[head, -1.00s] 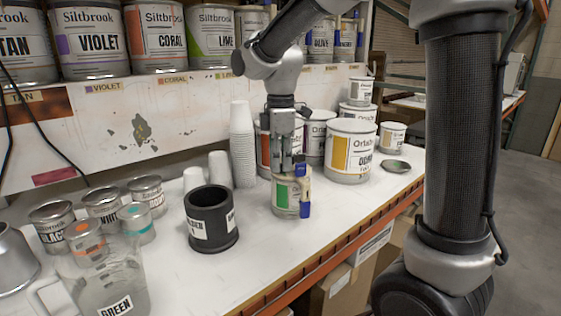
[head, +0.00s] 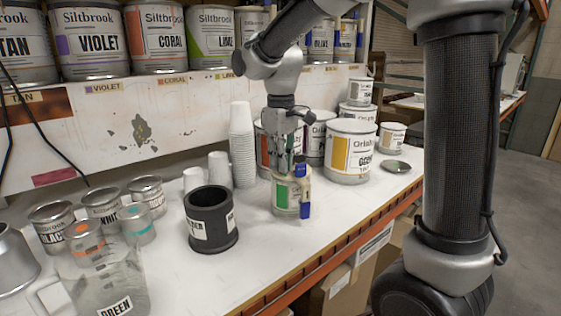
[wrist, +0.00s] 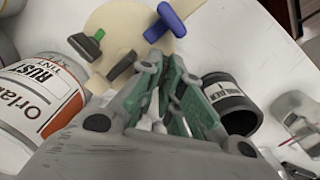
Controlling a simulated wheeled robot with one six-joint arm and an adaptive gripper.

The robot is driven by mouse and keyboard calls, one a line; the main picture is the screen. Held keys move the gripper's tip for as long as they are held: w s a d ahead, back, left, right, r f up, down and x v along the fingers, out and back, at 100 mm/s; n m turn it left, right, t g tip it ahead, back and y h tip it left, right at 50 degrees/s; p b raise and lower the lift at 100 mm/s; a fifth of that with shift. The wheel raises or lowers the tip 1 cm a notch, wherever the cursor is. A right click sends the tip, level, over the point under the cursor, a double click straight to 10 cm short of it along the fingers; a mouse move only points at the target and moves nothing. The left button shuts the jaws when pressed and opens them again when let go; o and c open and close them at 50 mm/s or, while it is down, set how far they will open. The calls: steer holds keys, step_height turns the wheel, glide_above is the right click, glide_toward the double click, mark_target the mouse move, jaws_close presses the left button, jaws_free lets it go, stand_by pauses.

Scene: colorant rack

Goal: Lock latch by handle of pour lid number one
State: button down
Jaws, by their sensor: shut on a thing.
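Pour lid number one (wrist: 110,18) is a cream disc on top of a small can with a green label (head: 284,196). A blue handle (wrist: 172,20) stands at the lid's edge, and it also shows in the head view (head: 304,190). A dark latch piece with a green end (wrist: 88,43) and a dark grey bar (wrist: 121,66) sit on the lid. My gripper (wrist: 164,66), with green finger pads, is low over the lid and shut on the latch handle. Its fingers hide the exact contact. The gripper also shows above the can in the head view (head: 287,163).
A black cylindrical holder (head: 211,222) stands left of the can. Stacked white cups (head: 242,145) and large paint cans (head: 350,150) are behind. Small tins (head: 52,226) and a clear jug (head: 110,280) fill the left. A loose dark lid (head: 396,167) lies right; the bench edge is close.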

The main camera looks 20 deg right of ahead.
steer(key=m, duration=0.4)
steer(key=shift+d, duration=0.1)
steer(key=shift+m, duration=0.3)
stand_by(0.4)
steer(key=c, duration=1.6)
jaws_free()
step_height(320, 180, up, 12)
